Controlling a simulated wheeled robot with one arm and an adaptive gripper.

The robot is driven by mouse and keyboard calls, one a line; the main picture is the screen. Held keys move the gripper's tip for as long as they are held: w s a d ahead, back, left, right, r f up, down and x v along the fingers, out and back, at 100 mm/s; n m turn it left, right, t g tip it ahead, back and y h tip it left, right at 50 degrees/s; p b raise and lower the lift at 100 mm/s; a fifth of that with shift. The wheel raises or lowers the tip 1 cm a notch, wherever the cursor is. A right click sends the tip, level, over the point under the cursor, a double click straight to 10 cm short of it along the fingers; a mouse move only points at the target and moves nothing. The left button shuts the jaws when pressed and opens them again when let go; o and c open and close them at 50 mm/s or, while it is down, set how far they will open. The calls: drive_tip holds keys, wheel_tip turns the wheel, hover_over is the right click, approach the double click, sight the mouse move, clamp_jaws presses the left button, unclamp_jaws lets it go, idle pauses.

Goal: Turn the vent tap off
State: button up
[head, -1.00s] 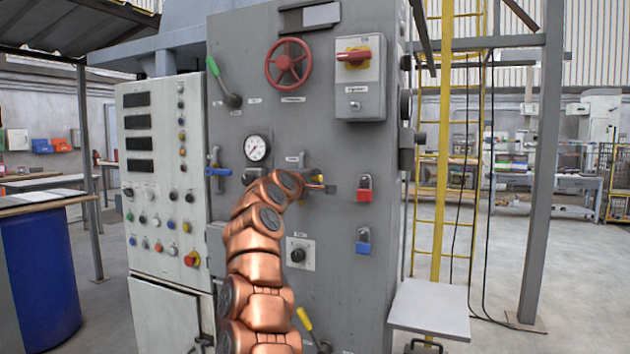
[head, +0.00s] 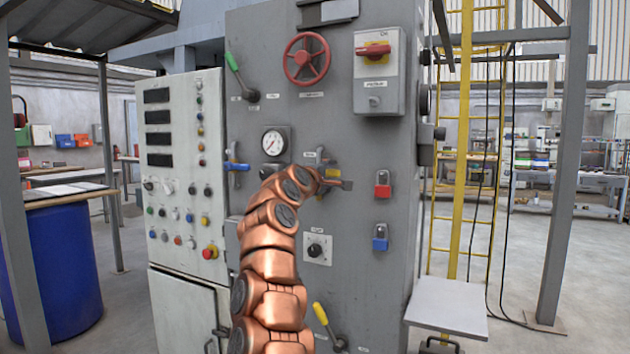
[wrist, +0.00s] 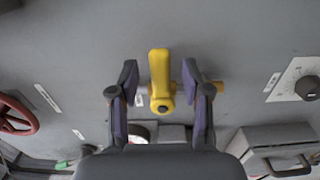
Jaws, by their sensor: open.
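A tap with a yellow lever handle (wrist: 160,75) sits on a short pipe on the grey panel, in the middle of the wrist view. The handle lies crosswise to its pipe. My gripper (wrist: 160,78) is open, with one finger on each side of the handle and a visible gap to both. In the head view a small part of the yellow handle (head: 333,173) shows beside the end of my copper-coloured arm, which hides most of the tap and gripper. The label above it is too small to read.
A blue-handled tap (head: 237,166), a pressure gauge (head: 274,142), a red handwheel (head: 306,59), a black knob (head: 315,250), red (head: 382,185) and blue (head: 380,238) padlocks and a yellow lever (head: 320,313) surround it. A small shelf (head: 447,307) juts out at lower right.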

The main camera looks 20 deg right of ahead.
drive_tip(key=v, duration=1.1)
idle(0.6)
drive_tip(key=shift+w, duration=0.1)
idle(0.4)
